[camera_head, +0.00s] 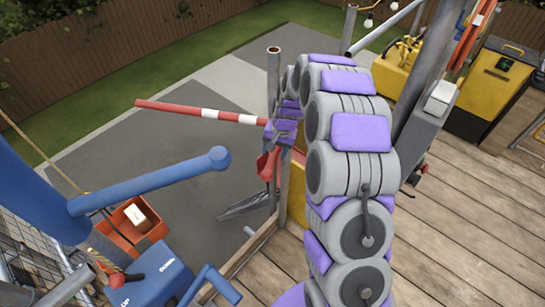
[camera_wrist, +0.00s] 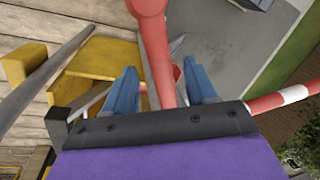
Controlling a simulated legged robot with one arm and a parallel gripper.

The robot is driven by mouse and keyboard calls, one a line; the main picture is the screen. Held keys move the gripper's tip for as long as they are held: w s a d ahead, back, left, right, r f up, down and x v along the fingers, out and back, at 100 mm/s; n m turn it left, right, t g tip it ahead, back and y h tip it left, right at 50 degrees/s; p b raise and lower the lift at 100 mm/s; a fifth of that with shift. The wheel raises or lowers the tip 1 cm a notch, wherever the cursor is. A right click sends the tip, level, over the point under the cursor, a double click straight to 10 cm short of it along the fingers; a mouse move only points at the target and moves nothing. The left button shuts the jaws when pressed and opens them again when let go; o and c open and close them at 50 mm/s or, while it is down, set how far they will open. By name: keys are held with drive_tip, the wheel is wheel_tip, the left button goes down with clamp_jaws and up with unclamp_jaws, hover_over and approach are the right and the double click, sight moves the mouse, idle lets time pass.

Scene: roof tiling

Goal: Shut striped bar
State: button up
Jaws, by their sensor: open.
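The striped bar (camera_head: 185,109), red with white bands, sticks out to the left over grey paving in the head view. Its right end disappears behind the purple pads of my arm. In the wrist view a red-and-white stretch of the bar (camera_wrist: 283,98) shows at the right, beyond my gripper. My gripper (camera_wrist: 161,85) has two blue fingers standing apart. A red upright part (camera_wrist: 156,50) with a rounded end lies between or beyond them; I cannot tell whether they touch it. In the head view my fingers are mostly hidden by the arm.
A metal post (camera_head: 273,75) stands beside my arm. A blue pipe (camera_head: 150,183) and an orange bin (camera_head: 133,222) are at the left. A yellow-and-black machine (camera_head: 490,90) stands on the wooden deck (camera_head: 450,225) at the right. Bare deck lies at the lower right.

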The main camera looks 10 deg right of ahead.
sight(273, 157)
drive_tip(key=shift+w+a+f, duration=0.1)
drive_tip(key=shift+a+f, duration=0.1)
drive_tip(key=shift+f, duration=0.7)
drive_tip(key=shift+w+a+f, duration=0.1)
drive_tip(key=shift+a+f, duration=0.05)
drive_tip(key=shift+f, duration=0.75)
drive_tip(key=shift+c, duration=0.3)
clamp_jaws()
